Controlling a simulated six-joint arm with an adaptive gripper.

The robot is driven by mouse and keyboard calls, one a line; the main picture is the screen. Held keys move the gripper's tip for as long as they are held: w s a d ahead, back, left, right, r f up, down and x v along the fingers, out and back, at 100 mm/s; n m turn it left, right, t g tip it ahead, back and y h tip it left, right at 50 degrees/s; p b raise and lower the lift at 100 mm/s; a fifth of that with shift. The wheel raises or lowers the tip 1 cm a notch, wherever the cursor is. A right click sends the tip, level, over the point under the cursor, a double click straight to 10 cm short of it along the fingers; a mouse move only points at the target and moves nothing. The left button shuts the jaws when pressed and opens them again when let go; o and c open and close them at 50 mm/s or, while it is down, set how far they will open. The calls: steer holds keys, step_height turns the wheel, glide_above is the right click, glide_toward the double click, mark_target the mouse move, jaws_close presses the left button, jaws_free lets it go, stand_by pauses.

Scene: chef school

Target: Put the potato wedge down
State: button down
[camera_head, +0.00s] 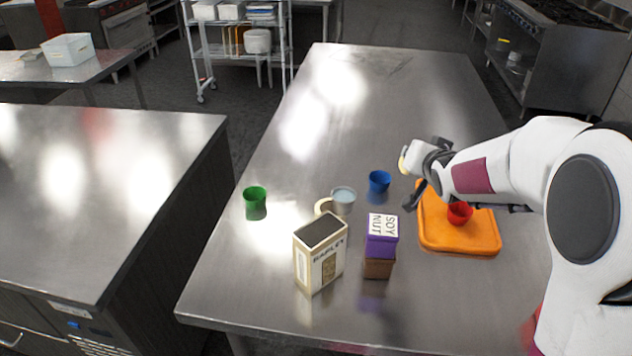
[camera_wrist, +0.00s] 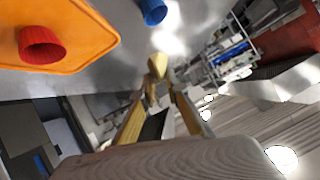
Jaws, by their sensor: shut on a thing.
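My gripper (camera_head: 413,165) is over the steel table, at the left side of the orange cutting board. It is shut on the potato wedge (camera_head: 403,161), a small pale yellow piece held at the fingertips. In the wrist view the wedge (camera_wrist: 157,65) sticks out past the tips of my gripper (camera_wrist: 157,88), clear of any surface in that view. My arm covers part of the board.
The orange cutting board (camera_head: 440,237) carries a red cup (camera_head: 460,213). A blue cup (camera_head: 379,181), metal cup (camera_head: 343,198), green cup (camera_head: 255,198), barley box (camera_head: 320,255) and soy nut box (camera_head: 381,240) stand on the table (camera_head: 330,110). The table's far half is clear.

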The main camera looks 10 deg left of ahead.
steer(key=shift+w+a+r+n+y, duration=0.7)
steer(key=shift+w+a, duration=0.4)
steer(key=shift+a, duration=0.6)
steer(key=n+g+y, duration=0.6)
steer(key=n+y, duration=0.1)
steer(key=n, duration=0.2)
glide_above(323, 182)
step_height(323, 182, down, 5)
steer(key=shift+w+f, duration=0.15)
steer(key=shift+f, duration=0.65)
steer(key=shift+f, duration=3.1)
steer(key=shift+f, duration=1.9)
